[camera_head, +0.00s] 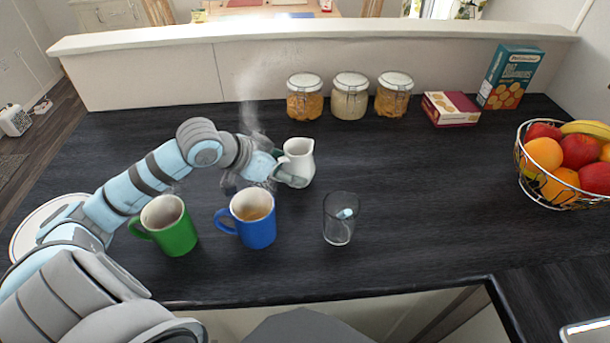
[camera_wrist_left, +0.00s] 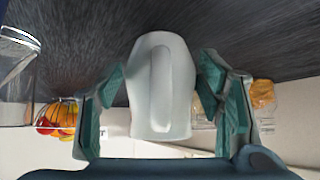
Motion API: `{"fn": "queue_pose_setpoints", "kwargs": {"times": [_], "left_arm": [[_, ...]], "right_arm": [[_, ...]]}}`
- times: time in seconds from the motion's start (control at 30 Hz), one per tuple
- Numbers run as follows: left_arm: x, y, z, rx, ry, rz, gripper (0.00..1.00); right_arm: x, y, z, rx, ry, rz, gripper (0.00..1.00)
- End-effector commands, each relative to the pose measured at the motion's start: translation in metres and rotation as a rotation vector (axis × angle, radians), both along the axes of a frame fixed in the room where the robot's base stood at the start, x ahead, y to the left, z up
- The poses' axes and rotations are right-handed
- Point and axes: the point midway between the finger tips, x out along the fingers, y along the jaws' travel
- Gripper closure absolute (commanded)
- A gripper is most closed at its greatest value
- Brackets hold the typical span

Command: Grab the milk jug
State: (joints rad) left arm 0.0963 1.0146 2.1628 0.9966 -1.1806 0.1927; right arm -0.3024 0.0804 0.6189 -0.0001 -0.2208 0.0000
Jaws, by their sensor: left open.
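The white milk jug (camera_head: 301,160) stands upright on the dark countertop, behind the blue mug. My left gripper (camera_head: 284,166) is at the jug, with its fingers reaching to either side of it. In the left wrist view the jug (camera_wrist_left: 162,88) is between the two open fingers (camera_wrist_left: 158,95), its handle facing the camera. Small gaps show between the jug and the fingers there. My right gripper is in neither view.
A green mug (camera_head: 169,226), a blue mug (camera_head: 252,218) and a clear glass (camera_head: 339,218) stand in front. Three jars (camera_head: 350,96), a red box (camera_head: 450,109) and a teal box (camera_head: 509,76) are behind. A fruit basket (camera_head: 563,165) is right. Counter between glass and basket is clear.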

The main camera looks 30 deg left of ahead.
Motion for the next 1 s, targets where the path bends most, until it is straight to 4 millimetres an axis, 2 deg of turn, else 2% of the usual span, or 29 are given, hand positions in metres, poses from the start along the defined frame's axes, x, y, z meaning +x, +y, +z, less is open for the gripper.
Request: {"fn": "queue_pose_setpoints", "kwargs": {"times": [0.13, 0.47, 0.77, 1.0], "left_arm": [[0.0, 0.0, 0.003, 0.001, 0.001, 0.001, 0.39], [0.0, 0.0, 0.004, 0.001, 0.0, -0.001, 0.92], [0.0, 0.0, 0.005, 0.002, -0.002, -0.002, 0.93], [0.001, 0.0, 0.017, 0.002, -0.002, -0.002, 0.93]], "right_arm": [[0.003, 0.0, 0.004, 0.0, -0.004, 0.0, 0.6], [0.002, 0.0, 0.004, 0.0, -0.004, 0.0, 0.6], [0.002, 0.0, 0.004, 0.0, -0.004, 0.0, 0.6], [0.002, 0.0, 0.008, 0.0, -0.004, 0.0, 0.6]]}}
